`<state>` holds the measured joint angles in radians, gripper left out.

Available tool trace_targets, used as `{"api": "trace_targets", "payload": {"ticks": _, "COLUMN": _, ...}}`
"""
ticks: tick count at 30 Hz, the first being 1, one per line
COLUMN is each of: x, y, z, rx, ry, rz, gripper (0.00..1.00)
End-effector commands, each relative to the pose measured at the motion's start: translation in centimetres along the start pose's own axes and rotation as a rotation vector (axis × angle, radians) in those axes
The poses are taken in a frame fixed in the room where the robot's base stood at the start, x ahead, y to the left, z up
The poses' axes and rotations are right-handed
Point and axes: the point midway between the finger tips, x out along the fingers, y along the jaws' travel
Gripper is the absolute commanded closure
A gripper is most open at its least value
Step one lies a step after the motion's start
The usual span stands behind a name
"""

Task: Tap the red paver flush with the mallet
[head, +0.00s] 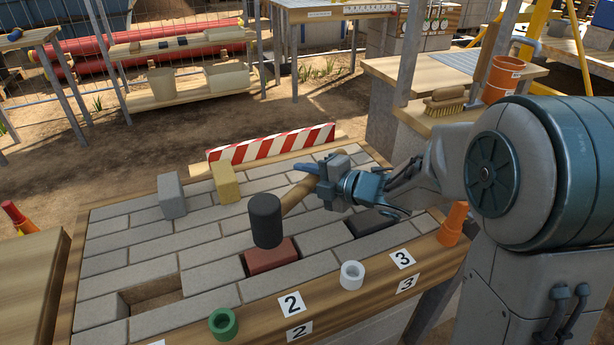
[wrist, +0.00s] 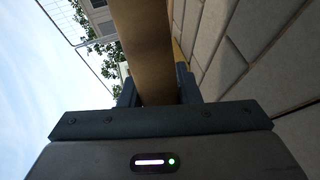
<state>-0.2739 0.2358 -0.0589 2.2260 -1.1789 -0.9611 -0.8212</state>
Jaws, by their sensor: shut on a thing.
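My gripper (head: 333,176) is shut on the wooden handle of the mallet (head: 265,220). The mallet's black head hangs upright over the red paver (head: 272,257), very close to its top; I cannot tell whether they touch. The red paver sits in a slot of the grey paving near the front edge, by label 2, and the mallet head hides part of its back. How far the paver stands above its neighbours is hard to tell. In the wrist view the mallet handle (wrist: 142,50) runs up from between the two fingers.
A grey block (head: 171,193) and a yellow block (head: 226,182) stand on the paving. An empty slot (head: 152,291) is at left, a dark paver (head: 372,221) at right. Green (head: 222,323), white (head: 352,275) and orange (head: 452,224) pieces stand on the wooden border. A striped barrier (head: 272,144) lines the back.

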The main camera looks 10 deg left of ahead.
Motion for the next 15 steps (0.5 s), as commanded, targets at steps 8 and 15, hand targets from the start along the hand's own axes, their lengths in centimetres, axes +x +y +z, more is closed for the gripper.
{"api": "trace_targets", "payload": {"ticks": 8, "x": 1.2, "y": -4.2, "z": 0.4, "rx": 0.002, "ry": 0.0, "rz": 0.003, "gripper": 1.0}}
{"api": "trace_targets", "payload": {"ticks": 15, "x": 0.8, "y": -3.5, "z": 0.5, "rx": 0.002, "ry": -0.001, "rz": 0.003, "gripper": 1.0}}
